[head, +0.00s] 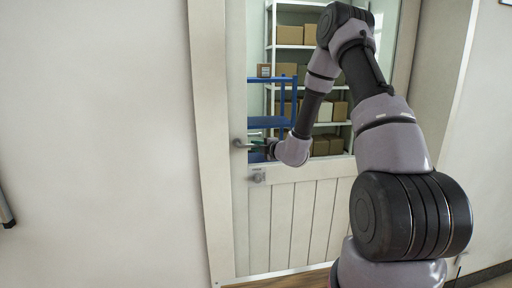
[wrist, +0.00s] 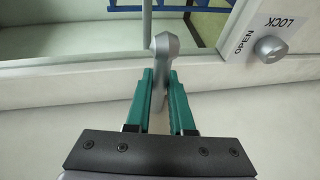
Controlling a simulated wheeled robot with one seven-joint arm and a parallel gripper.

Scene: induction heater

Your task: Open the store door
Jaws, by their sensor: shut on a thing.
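The store door (head: 285,213) is white, with a glass upper part and a panelled lower part, and stands in its pale frame in the head view. It looks closed or nearly so. Its metal lever handle (head: 240,143) is at the door's left edge. In the wrist view the handle (wrist: 166,46) runs between the green fingers of my gripper (wrist: 161,80). My gripper (head: 265,146) is shut on the handle, and the arm partly hides it in the head view. A lock knob (wrist: 269,48) beside OPEN and LOCK labels is at the wrist view's upper right.
Through the glass, white shelves (head: 290,47) with cardboard boxes and a blue cart (head: 285,96) stand behind the door. The left wall (head: 95,130) is bare apart from a dark fixture (head: 5,208) at its edge.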

